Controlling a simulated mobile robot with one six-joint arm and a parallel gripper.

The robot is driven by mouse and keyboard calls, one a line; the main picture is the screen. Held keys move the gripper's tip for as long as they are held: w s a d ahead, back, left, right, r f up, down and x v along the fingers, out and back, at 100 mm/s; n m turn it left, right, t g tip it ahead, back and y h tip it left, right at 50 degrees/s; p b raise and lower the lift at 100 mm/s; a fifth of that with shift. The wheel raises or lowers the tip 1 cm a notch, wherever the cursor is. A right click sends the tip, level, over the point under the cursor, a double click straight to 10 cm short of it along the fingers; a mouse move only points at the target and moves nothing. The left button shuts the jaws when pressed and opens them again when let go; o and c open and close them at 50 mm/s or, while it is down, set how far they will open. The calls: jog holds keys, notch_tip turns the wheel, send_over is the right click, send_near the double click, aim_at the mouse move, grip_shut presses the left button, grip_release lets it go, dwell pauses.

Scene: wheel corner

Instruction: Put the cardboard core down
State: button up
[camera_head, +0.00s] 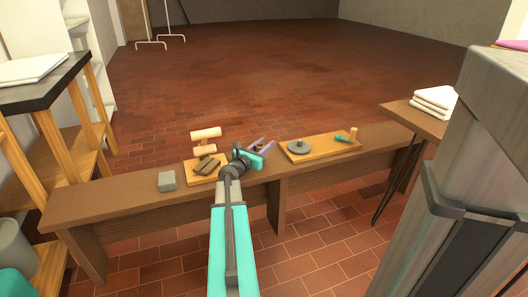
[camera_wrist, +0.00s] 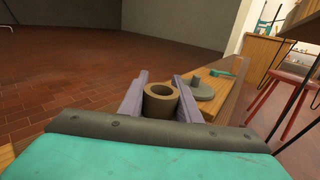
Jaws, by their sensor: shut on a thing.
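The cardboard core (camera_wrist: 161,101) is a short brown tube with an open top. In the wrist view it sits between the two lavender fingers of my gripper (camera_wrist: 160,94), which is shut on it. It looks roughly upright. In the head view my gripper (camera_head: 263,146) is over the long wooden bench (camera_head: 120,193), between two boards, and the core is mostly hidden there. I cannot tell whether the core's underside touches the bench.
The left board (camera_head: 193,178) holds dark brown pieces, with pale wooden rollers (camera_head: 205,134) behind it and a grey block (camera_head: 166,181) to its left.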

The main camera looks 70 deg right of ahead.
jog(key=shift+w+d, duration=0.3)
jog(key=shift+d, duration=0.2)
jog(key=shift+s+a+f+b, duration=0.1)
jog(key=shift+f+b, duration=1.1)
jog(key=shift+f, duration=0.55)
jog(key=shift+f, duration=0.2)
jog(key=o, duration=1)
jog(key=shift+r, duration=0.1)
